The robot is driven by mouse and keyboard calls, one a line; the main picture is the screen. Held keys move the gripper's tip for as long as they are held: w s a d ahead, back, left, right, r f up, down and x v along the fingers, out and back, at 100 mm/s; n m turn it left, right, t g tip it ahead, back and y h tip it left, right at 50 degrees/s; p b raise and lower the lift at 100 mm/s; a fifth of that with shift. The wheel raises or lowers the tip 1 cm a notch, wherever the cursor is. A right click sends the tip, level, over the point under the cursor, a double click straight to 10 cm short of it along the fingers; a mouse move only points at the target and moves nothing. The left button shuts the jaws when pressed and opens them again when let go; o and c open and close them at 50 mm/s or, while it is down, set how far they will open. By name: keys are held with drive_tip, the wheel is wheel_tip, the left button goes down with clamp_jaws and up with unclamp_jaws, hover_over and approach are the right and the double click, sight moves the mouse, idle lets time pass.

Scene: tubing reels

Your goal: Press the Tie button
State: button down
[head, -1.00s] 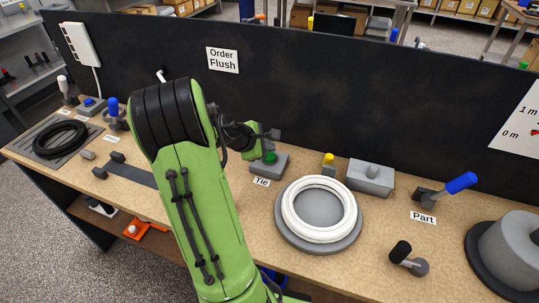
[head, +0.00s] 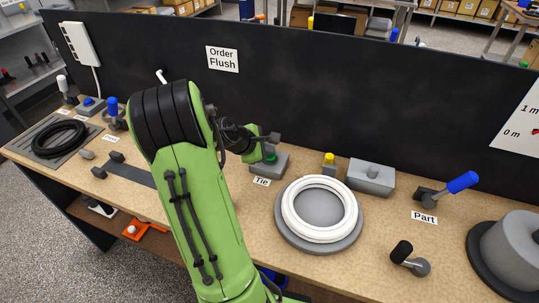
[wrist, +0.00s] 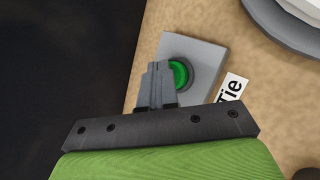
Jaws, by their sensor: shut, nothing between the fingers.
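The Tie button is a green round button (wrist: 181,72) on a grey box (wrist: 205,62). The "Tie" label (wrist: 231,89) lies beside the box on the bench. In the head view the green button (head: 270,157) shows just below my gripper (head: 272,138). In the wrist view my gripper (wrist: 158,68) is shut and empty, its fingertips beside the button and overlapping its edge in the picture. I cannot tell whether the fingertips touch the button.
A white tubing coil (head: 318,233) sits on a grey round reel right of the button. A yellow-topped button (head: 329,159), a grey block (head: 371,177) and a blue-handled Part lever (head: 461,182) stand farther right. A black partition (head: 300,85) rises behind the bench.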

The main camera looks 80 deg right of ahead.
drive_tip(key=shift+f, duration=0.25)
drive_tip(key=shift+r, duration=0.15)
drive_tip(key=shift+r+p, duration=0.85)
drive_tip(key=shift+p, duration=0.05)
wheel_tip(320, 180, up, 5)
drive_tip(key=p, duration=0.5)
drive_tip(key=shift+r, duration=0.15)
idle(0.6)
